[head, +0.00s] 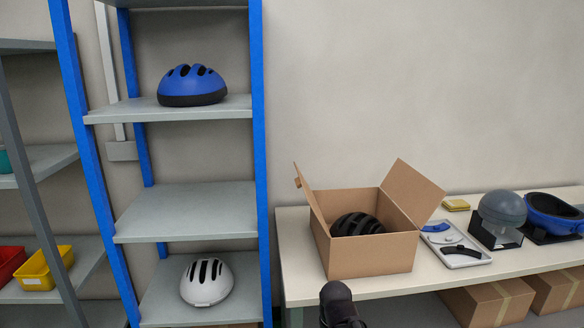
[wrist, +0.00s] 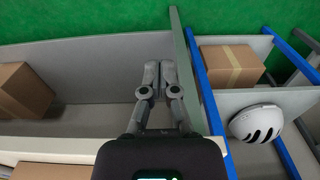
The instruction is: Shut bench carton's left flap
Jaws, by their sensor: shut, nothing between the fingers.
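The bench carton (head: 372,257) is a brown cardboard box standing open on the bench, with a black helmet (head: 357,224) inside. Its left flap (head: 309,200) stands up, leaning outward to the left. Its right flap (head: 412,192) also stands up and leans outward to the right. My gripper (wrist: 157,82) shows in the wrist view with its fingers together and nothing between them. In the head view only a dark part of my arm shows at the bottom, in front of the bench edge; the fingers cannot be made out there.
A blue-posted shelf rack (head: 262,150) stands left of the bench (head: 300,285), holding a blue helmet (head: 192,86) and a white helmet (head: 206,281). A tray (head: 455,245) and a grey headform (head: 502,210) stand right of the carton. Closed cartons (head: 487,302) sit below the bench.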

